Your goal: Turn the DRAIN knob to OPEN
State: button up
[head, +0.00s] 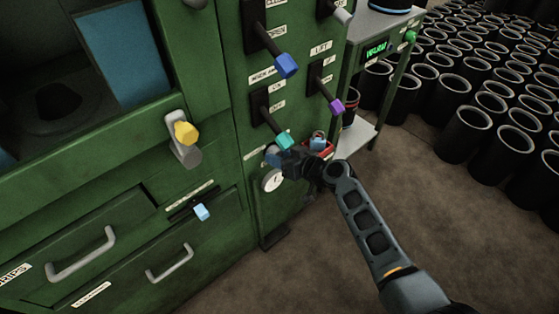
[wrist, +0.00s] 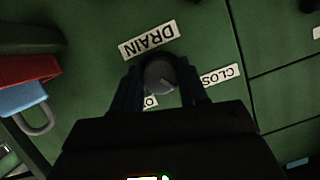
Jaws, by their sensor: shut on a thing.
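The DRAIN knob (wrist: 160,74) is a small round grey knob on the green panel, seen in the wrist view. The DRAIN label (wrist: 149,40) shows upside down beyond it. A partly covered label starting with O (wrist: 150,102) is at its lower left, and a label reading CLOS (wrist: 221,76), cut by a finger, is at its right. My gripper (wrist: 158,88) has its two dark blue fingers on either side of the knob, shut on it. In the head view my gripper (head: 280,158) is against the lower green panel and hides the knob. The knob's pointer direction is hard to read.
A red part with a blue padlock (wrist: 22,98) is close beside my gripper. Above are levers with green (head: 285,139), blue (head: 287,66) and purple (head: 337,106) ends. A round gauge (head: 273,180) sits just below.

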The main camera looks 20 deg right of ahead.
jog(key=shift+d+f+m+t+y+b, duration=0.1)
jog(key=shift+m+t+y+b, duration=0.1)
jog(key=shift+m+y+b, duration=1.3)
jog(key=shift+d+f+m+t+y+b, duration=0.15)
jog(key=shift+m+y+b, duration=0.4)
jog(key=shift+m+b, duration=1.85)
jog(key=shift+a+f+m+t+y+b, duration=0.1)
jog(key=shift+m+t+y+b, duration=0.15)
jog(key=shift+m+y+b, duration=1.25)
jog(key=shift+r+m+h+b, duration=0.1)
jog(key=shift+m+h+b, duration=0.35)
jog(key=shift+m+b, duration=0.15)
jog(key=o, duration=1)
jog(key=shift+o, duration=0.2)
jog(key=shift+d, duration=0.1)
jog(key=p+v, duration=0.1)
jog(key=v, duration=0.6)
jog(key=shift+s+d, duration=0.2)
jog(key=shift+s, duration=0.05)
